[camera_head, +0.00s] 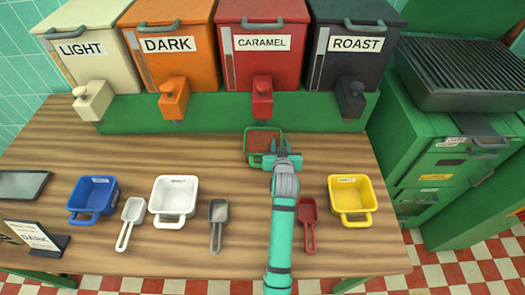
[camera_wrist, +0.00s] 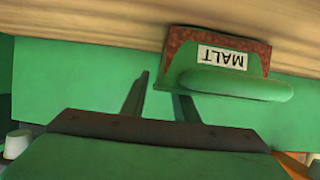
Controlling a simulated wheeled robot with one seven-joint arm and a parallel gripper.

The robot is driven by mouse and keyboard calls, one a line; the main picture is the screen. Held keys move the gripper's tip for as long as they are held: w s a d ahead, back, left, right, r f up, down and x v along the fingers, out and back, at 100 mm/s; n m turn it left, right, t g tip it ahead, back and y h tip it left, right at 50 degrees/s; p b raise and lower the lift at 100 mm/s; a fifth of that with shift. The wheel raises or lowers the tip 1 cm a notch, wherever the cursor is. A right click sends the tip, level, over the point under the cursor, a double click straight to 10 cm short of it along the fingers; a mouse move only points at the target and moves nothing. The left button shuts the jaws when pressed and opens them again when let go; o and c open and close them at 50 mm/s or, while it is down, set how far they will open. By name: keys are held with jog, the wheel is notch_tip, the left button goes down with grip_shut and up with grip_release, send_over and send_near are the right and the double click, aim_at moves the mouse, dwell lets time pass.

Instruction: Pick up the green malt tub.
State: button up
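The green malt tub (camera_head: 263,139) stands on the wooden table below the red dispenser, with reddish-brown stuff inside. In the wrist view the tub (camera_wrist: 180,50) shows upside down, with a white MALT label and a green handle (camera_wrist: 236,83). My gripper (camera_head: 283,158) is at the tub's near right side, by the handle, and covers part of it. In the wrist view my gripper (camera_wrist: 163,92) has its two fingers apart, with nothing clearly between them. The handle overlaps the right finger's tip and lies mostly right of the gap. Whether they touch I cannot tell.
Blue (camera_head: 93,199), white (camera_head: 173,201) and yellow (camera_head: 351,200) tubs stand nearer the front. White (camera_head: 131,222), grey (camera_head: 217,224) and red (camera_head: 308,222) scoops lie between them; my arm passes close to the red one. Labelled dispensers (camera_head: 262,45) line the back on a green base.

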jog(key=shift+d, duration=0.1)
jog(key=shift+c, duration=0.3)
grip_shut()
jog(key=shift+s+d, duration=0.15)
jog(key=shift+d, duration=0.15)
jog(key=shift+a+f, duration=0.1)
jog(key=shift+a, duration=0.2)
jog(key=shift+w, duration=0.2)
jog(key=shift+s+a, duration=0.1)
jog(key=shift+a, duration=0.1)
jog(key=shift+s+d, duration=0.1)
jog(key=shift+d, duration=0.4)
